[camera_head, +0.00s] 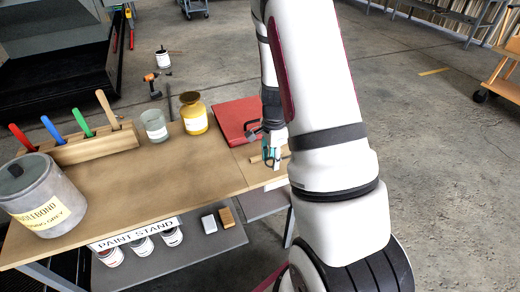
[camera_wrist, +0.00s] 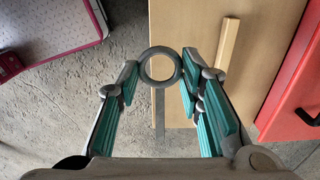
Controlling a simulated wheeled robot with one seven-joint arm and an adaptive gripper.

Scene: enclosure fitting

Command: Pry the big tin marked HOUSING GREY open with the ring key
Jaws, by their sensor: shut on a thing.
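The big grey tin (camera_head: 48,212) stands upright at the left end of the wooden table, its lid on. My gripper (camera_head: 270,155) is at the table's right end, far from the tin. In the wrist view, the teal fingers of my gripper (camera_wrist: 160,72) are closed on the ring key. The key's grey ring (camera_wrist: 173,53) sits between the fingertips and its flat shaft (camera_wrist: 160,112) points down the picture. The key is hard to make out in the head view.
A wooden rack (camera_head: 95,146) with coloured handles stands behind the tin. A glass jar (camera_head: 154,126), a yellow jar (camera_head: 194,115) and a red flat case (camera_head: 233,117) line the back edge. A wooden stick (camera_wrist: 228,43) lies near my gripper. The table's middle (camera_head: 165,185) is clear.

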